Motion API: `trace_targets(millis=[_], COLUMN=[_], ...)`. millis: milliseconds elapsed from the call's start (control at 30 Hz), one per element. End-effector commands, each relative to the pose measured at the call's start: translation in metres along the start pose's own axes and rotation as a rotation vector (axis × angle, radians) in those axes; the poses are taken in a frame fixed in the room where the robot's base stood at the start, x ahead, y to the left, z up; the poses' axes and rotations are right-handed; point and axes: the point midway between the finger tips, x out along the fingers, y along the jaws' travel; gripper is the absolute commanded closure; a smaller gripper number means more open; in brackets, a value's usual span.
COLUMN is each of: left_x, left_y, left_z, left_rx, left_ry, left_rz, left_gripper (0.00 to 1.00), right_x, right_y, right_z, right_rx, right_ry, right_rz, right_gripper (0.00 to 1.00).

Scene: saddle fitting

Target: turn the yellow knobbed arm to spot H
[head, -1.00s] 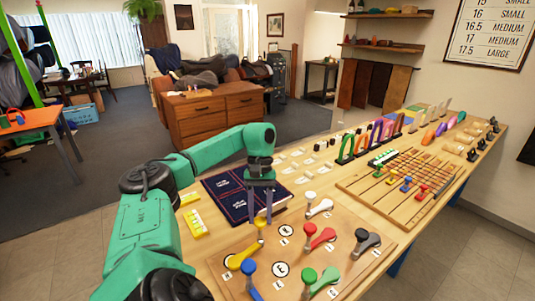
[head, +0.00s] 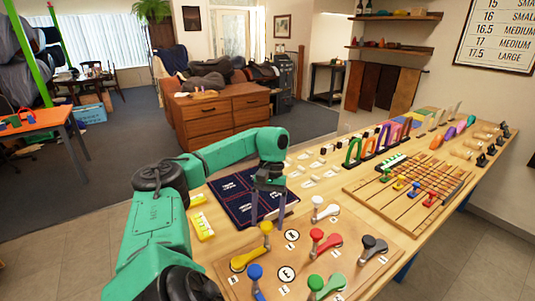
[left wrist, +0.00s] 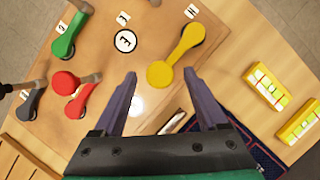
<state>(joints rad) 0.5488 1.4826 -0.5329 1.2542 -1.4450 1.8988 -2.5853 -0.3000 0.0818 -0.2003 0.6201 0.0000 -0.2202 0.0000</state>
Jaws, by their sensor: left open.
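The yellow knobbed arm (head: 244,260) lies on the wooden board at its near left, with its round knob (head: 266,228) standing at the far end. In the left wrist view the yellow arm (left wrist: 181,53) runs from its knob up and right to its pivot, beside a small white label (left wrist: 191,11) that seems to read H. My left gripper (head: 268,218) points down over the knob, open. In the left wrist view the knob lies between the two fingertips (left wrist: 160,75); whether they reach down around it I cannot tell. My right gripper is out of view.
A dark blue panel (head: 236,197) and yellow blocks (head: 202,226) lie behind and left. A slotted wooden board (head: 400,190) lies right.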

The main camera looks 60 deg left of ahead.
Motion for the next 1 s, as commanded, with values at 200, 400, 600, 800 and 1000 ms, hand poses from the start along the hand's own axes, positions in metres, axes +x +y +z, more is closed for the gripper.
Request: trace_targets(millis=[200, 400, 600, 800, 1000], left_x=[0.001, -0.019, -0.077, -0.126, -0.147], left_y=[0.0, 0.002, 0.001, 0.001, 0.001], left_z=[0.0, 0.0, 0.006, 0.005, 0.002], left_rx=[0.0, 0.002, 0.001, 0.0, 0.0], left_ry=[-0.002, 0.002, -0.001, 0.0, -0.001], left_rz=[-0.001, 0.005, 0.004, 0.004, 0.001], left_gripper=[0.26, 0.26, 0.26, 0.26, 0.26], right_x=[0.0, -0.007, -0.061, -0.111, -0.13], right_y=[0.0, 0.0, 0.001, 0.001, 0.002], right_z=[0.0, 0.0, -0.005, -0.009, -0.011], right_rx=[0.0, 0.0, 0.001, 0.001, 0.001], right_ry=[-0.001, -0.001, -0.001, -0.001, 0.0], right_rz=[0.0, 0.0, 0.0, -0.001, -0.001], right_gripper=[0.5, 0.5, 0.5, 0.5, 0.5])
